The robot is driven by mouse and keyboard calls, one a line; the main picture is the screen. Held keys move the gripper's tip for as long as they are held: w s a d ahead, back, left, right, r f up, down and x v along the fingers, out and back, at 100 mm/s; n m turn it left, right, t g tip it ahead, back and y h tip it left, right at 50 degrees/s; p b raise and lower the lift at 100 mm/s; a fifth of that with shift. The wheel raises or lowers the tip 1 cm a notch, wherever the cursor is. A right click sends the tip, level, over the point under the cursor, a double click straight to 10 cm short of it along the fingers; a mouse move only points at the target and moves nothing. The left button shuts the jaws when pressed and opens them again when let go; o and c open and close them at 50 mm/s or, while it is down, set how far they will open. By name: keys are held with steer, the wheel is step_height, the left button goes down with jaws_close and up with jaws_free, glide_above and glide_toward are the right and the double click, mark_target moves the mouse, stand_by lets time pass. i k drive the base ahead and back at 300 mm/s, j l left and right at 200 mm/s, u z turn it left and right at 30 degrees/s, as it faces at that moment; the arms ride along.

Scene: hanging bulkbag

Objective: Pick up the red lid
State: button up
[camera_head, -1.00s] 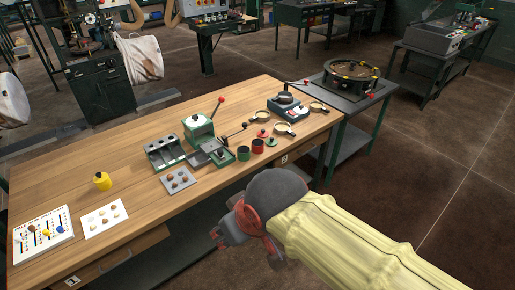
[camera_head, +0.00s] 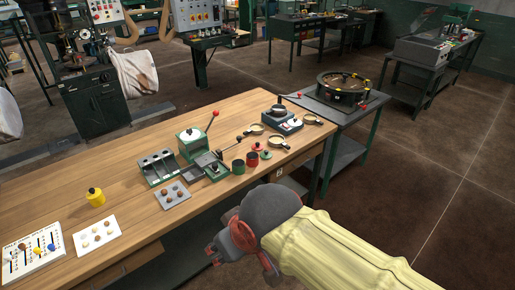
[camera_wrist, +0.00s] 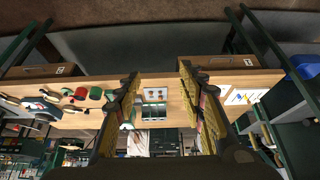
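The red lid (camera_head: 256,146) is small and lies on the wooden table, just behind a red cup (camera_head: 252,159) and a green cup (camera_head: 238,167). A green lid (camera_head: 265,154) lies to its right. In the wrist view the red cup (camera_wrist: 81,93) and green cup (camera_wrist: 96,93) show small at left; I cannot clearly pick out the red lid there. My gripper (camera_head: 215,252) is in front of the table's near edge, well apart from the lid. In the wrist view its two fingers stand wide apart, open and empty (camera_wrist: 158,82).
A side table (camera_head: 345,118) with a round device adjoins at right. Open floor lies at right.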

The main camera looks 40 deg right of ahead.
mark_target(256, 146)
steer(key=i+l+u, duration=0.1)
steer(key=l, duration=0.3)
steer(key=i+l, duration=0.25)
steer(key=l, duration=0.15)
steer(key=i+l+u, duration=0.15)
steer(key=l, duration=0.25)
steer(key=i+l, duration=0.15)
steer(key=l, duration=0.25)
steer(key=i+l+u, duration=0.15)
steer(key=l, duration=0.3)
steer(key=i+l, duration=0.1)
steer(key=l, duration=0.3)
steer(key=i+l+u, duration=0.15)
steer(key=l, duration=0.3)
